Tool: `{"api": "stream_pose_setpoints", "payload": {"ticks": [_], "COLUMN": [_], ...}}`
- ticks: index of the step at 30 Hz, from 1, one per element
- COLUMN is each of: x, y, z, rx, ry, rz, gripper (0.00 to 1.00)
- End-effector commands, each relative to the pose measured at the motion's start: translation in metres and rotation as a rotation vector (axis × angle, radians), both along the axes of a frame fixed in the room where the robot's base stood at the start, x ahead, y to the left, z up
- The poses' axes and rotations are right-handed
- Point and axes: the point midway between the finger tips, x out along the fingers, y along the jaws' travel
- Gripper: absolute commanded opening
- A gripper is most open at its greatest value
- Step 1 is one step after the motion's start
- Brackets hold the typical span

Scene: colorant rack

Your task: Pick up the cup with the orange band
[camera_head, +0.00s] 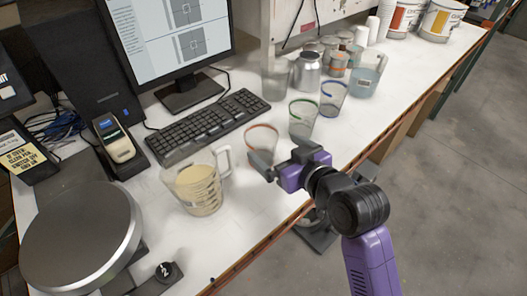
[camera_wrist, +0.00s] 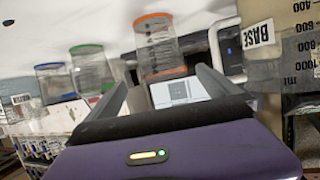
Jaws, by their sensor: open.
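The clear cup with the orange band (camera_head: 262,137) stands on the white bench; my gripper partly hides its lower part in the head view. In the wrist view the orange-banded cup (camera_wrist: 158,45) appears upside down, ahead of and roughly between my fingers. My gripper (camera_head: 261,164) is open, low over the bench at the cup's near side, with its fingers pointing toward it. It also shows in the wrist view (camera_wrist: 168,82), with nothing visibly held. I cannot tell whether a finger touches the cup.
A green-banded cup (camera_head: 302,120) and a blue-banded cup (camera_head: 332,98) stand behind to the right. A measuring jug (camera_head: 196,186) with tan contents stands close at left. A keyboard (camera_head: 207,122) lies behind. Metal cans (camera_head: 307,70) stand farther back. The bench's front edge runs beneath my arm.

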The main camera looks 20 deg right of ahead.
Motion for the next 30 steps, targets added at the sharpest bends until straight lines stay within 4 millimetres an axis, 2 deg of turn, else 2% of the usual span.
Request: {"api": "stream_pose_setpoints", "payload": {"ticks": [11, 19, 29, 30], "x": [0.032, 0.064, 0.069, 0.069], "y": [0.006, 0.011, 0.012, 0.012], "z": [-0.013, -0.028, -0.031, -0.031], "rx": [-0.007, -0.007, -0.006, -0.006], "ry": [0.005, 0.003, 0.003, 0.003], "rz": [0.003, 0.001, 0.001, 0.001], "gripper": [1.00, 1.00, 1.00, 0.92]}}
